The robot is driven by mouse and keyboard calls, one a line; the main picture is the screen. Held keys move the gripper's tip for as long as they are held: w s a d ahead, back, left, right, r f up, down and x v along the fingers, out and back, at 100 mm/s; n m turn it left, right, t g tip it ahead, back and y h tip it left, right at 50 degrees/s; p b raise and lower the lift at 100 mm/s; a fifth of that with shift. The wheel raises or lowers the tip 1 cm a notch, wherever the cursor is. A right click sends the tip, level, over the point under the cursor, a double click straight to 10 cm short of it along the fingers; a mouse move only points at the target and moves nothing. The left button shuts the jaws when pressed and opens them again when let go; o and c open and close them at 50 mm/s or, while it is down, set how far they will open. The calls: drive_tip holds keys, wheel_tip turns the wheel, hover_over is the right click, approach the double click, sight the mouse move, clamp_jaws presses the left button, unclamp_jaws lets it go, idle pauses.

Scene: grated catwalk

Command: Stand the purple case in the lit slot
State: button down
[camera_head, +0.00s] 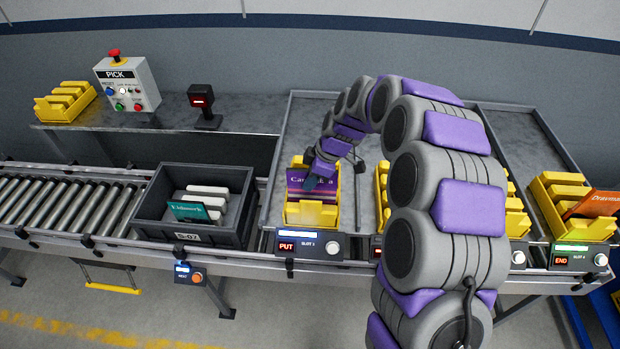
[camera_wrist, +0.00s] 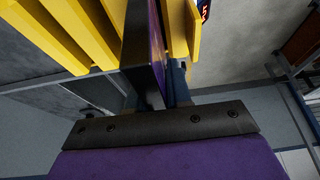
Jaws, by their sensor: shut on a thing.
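The purple case (camera_head: 298,187) stands upright among the yellow dividers of the slot rack (camera_head: 310,216) marked PUT, in the head view. The slot's display (camera_head: 309,246) shows PUT in red letters beside a lit panel. My gripper (camera_head: 318,178) is shut on the case from above and behind. In the wrist view the case's purple edge (camera_wrist: 158,40) shows between my dark fingers (camera_wrist: 160,85), beside yellow dividers (camera_wrist: 60,35). The case's lower edge is hidden, so I cannot tell whether it rests on the rack floor.
A grey tote (camera_head: 168,222) with a teal case (camera_head: 190,211) and white items sits left on the roller conveyor (camera_head: 60,205). My arm covers the middle racks. A yellow rack (camera_head: 545,205) with an orange case (camera_head: 592,205) stands at far right, marked END. A PICK box (camera_head: 128,85) stands behind.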

drive_tip(key=c, duration=0.6)
unclamp_jaws()
drive_tip(key=shift+o, duration=0.2)
drive_tip(key=shift+r, duration=0.1)
drive_tip(key=shift+r+p, duration=0.3)
drive_tip(key=shift+r, duration=3.55)
